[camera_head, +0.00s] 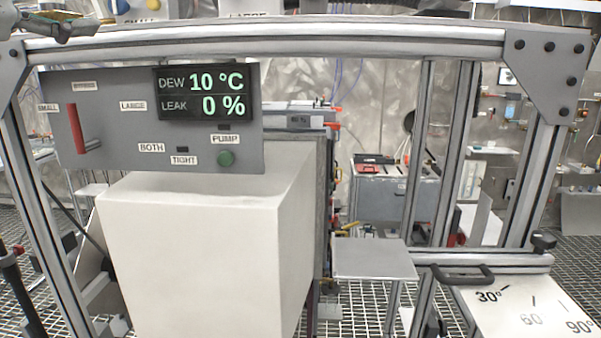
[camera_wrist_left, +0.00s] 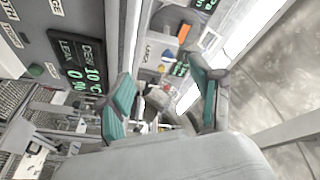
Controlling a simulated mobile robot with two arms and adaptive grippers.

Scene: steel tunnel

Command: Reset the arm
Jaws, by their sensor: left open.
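My left gripper (camera_head: 62,28) shows at the top left of the head view, in front of the upper bar of the metal frame. In the left wrist view its two teal-padded fingers (camera_wrist_left: 160,72) stand wide apart with nothing held between them. A bar with a black handle (camera_head: 458,275) and a black knob lies roughly level at the right of the head view. My right gripper is in neither view.
A grey panel (camera_head: 120,82) carries a red lever (camera_head: 77,130), a green button (camera_head: 226,158) and a display (camera_head: 206,92) reading dew 10 °C, leak 0 %. A large white box (camera_head: 195,255) stands below. Metal frame posts (camera_head: 528,185) bound the space. A small grey table (camera_head: 372,260) stands right of the box.

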